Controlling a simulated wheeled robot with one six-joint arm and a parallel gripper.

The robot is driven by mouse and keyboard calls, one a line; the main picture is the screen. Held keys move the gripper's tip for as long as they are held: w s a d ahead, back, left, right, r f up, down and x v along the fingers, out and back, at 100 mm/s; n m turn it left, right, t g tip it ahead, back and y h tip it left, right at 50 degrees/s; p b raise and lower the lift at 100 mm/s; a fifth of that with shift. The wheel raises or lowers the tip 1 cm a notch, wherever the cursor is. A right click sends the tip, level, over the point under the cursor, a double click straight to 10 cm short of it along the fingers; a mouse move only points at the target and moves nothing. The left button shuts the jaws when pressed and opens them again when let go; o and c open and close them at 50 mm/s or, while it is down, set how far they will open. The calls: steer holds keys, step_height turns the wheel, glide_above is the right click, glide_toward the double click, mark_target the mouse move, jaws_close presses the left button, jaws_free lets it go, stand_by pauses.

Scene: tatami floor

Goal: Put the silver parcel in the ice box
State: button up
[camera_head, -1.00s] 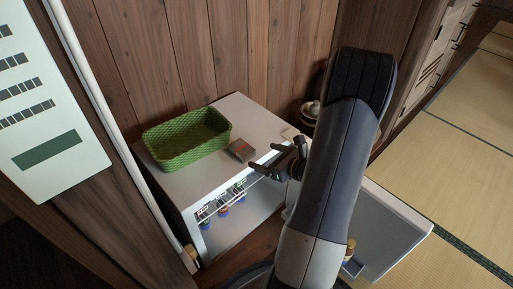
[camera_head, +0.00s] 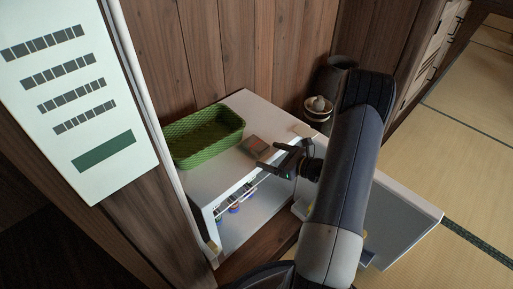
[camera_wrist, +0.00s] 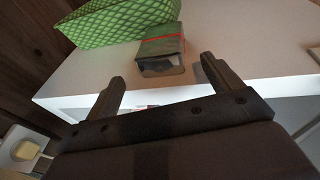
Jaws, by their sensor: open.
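The silver parcel (camera_head: 255,146) lies on top of the white ice box (camera_head: 195,187), beside a green basket. In the wrist view the parcel (camera_wrist: 161,55) is a small grey-silver block with a red string round it. My gripper (camera_head: 268,157) is open and empty, just in front of the parcel and above the box's front edge. In the wrist view my two fingers (camera_wrist: 163,84) point towards the parcel, which is beyond their tips and between them in the picture. The ice box's front is open, with its door (camera_head: 405,225) swung out to the right, partly behind my arm.
The green woven basket (camera_head: 178,158) stands left of the parcel on the box top. Small colourful items (camera_head: 235,209) show inside the box. A dark pot (camera_head: 333,80) and stacked bowls (camera_head: 318,108) stand behind to the right. A wood wall closes the back; tatami (camera_head: 470,150) lies clear at right.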

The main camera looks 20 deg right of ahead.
mark_target(266, 151)
steer(key=x, duration=0.3)
steer(key=b+x, duration=0.1)
steer(key=shift+w+r, duration=0.25)
steer(key=shift+w, duration=0.3)
steer(key=shift+c, duration=0.6)
steer(key=c, duration=1.3)
step_height(266, 151, up, 10)
steer(key=p, duration=0.3)
steer(key=s+a+m+h, duration=0.1)
steer(key=s+a, duration=0.2)
steer(key=a, duration=0.9)
step_height(266, 151, up, 31)
steer(key=w+m+t+h+p, duration=0.1)
steer(key=m+t+h+p, duration=0.1)
steer(key=p, duration=2.5)
steer(key=shift+w+f+h, duration=0.2)
steer(key=shift+w+h, duration=0.1)
steer(key=shift+h, duration=0.3)
